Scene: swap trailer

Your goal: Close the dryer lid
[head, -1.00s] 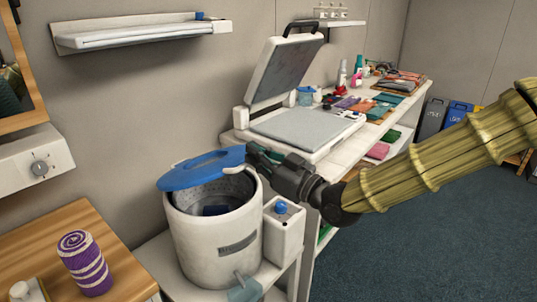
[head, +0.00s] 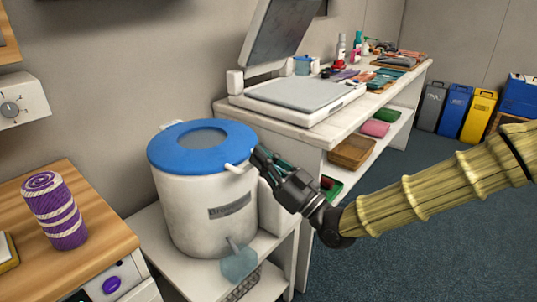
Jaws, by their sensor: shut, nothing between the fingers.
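The dryer (head: 205,215) is a white upright drum on a low white shelf left of centre. Its blue lid (head: 228,135), with a grey round window, lies flat over the top and covers the opening. A small white latch or handle (head: 238,168) sticks out at the rim on the right. My gripper (head: 258,160) is shut and empty, with its fingertips at the lid's right edge. I cannot tell whether they touch the lid or the drum. The white box beside the dryer is mostly hidden behind my gripper.
A wooden counter with a purple striped roll (head: 56,212) stands at left. A white bench with an open press (head: 300,100) is behind my gripper. A grey-blue cup (head: 240,264) sits under the dryer's spout. Coloured bins (head: 452,112) stand far right; open floor lies in front.

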